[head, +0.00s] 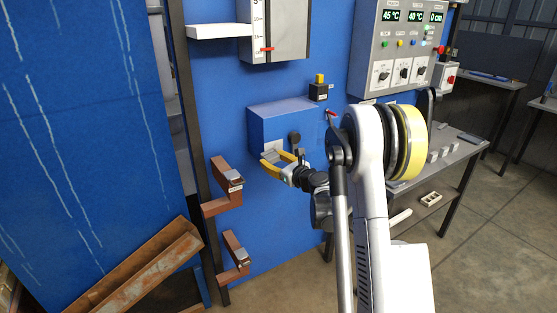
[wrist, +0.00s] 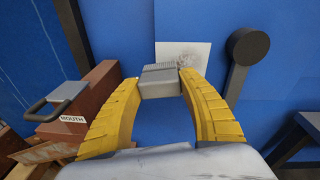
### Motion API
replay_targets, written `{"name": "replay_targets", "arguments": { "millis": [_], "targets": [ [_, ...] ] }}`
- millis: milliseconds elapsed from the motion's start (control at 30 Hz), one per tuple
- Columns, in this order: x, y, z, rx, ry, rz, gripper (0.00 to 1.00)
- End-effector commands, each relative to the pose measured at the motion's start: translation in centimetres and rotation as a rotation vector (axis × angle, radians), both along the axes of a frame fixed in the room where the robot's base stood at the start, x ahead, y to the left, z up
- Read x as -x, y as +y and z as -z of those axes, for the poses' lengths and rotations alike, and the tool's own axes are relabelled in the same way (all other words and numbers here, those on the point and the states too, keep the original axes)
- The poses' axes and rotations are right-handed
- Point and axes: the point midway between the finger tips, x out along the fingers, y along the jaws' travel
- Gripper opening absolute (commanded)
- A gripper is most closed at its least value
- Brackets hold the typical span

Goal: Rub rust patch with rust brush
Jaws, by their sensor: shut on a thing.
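My gripper (wrist: 160,88) has two curved yellow fingers, shut on a small grey block, the likely rust brush (wrist: 160,78). In the head view, my gripper (head: 276,163) is in front of the lower left of a blue box (head: 275,128) on the blue wall. A pale square plate with a faint grey-brown smudge, the likely rust patch (wrist: 183,54), is just beyond the block in the wrist view. The block overlaps the plate's lower left part. I cannot tell whether they touch. The block's far face is hidden.
A dark round-headed lever (wrist: 249,47) stands right of the plate. Brown brackets with metal handles (head: 225,188) are at the left, one labelled "MOUTH" in the wrist view. A control panel (head: 405,50) hangs upper right, above a grey table (head: 463,152). A rusty channel beam (head: 150,268) leans lower left.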

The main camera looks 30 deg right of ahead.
Motion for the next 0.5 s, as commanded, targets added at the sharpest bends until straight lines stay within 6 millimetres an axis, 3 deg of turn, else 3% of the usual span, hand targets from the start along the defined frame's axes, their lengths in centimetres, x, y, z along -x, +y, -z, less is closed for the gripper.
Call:
{"name": "replay_targets", "arguments": {
  "millis": [167,500],
  "targets": [
    [0.0,0.8,-0.2,0.0,0.0,-0.001,0.19],
    [0.0,-0.2,-0.9,0.0,0.0,0.001,0.19]
  ]
}}
